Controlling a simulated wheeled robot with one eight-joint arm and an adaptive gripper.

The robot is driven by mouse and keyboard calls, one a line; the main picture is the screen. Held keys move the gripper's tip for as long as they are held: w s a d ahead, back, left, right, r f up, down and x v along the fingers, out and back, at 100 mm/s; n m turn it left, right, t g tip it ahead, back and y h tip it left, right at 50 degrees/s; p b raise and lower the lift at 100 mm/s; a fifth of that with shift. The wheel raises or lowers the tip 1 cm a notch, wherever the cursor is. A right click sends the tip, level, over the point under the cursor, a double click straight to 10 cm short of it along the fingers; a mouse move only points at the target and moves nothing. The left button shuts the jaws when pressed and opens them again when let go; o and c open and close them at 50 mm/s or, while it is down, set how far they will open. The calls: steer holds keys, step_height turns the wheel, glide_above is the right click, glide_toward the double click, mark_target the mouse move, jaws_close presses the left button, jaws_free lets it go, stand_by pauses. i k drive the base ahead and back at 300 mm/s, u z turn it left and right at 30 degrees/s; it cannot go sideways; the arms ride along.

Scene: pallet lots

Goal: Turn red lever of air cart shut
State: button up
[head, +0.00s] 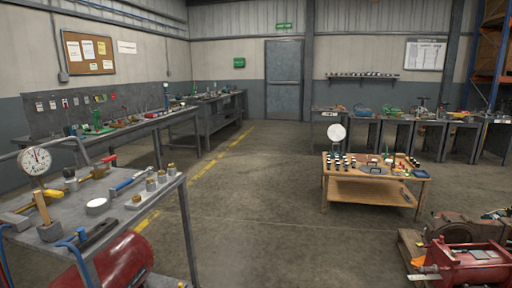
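A grey metal cart (182,182) stands in the left foreground, with a red tank (112,262) below its top and a round pressure gauge (34,160) at its back left. A small red handle (107,159) shows at the back edge of the top, and a yellow handle (47,194) lies nearer the gauge. I cannot tell for sure which one is the valve lever, nor its angle. My gripper is not in view.
The cart top holds a mallet (43,209), blue-handled tools and several small metal parts. A wooden table (340,174) with small items stands right of centre. A red machine (468,266) sits at the lower right. The middle floor (255,215) is clear.

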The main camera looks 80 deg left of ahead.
mark_target(110, 158)
steer(key=u, duration=3.1)
steer(key=i, duration=0.5)
steer(key=u, duration=0.15)
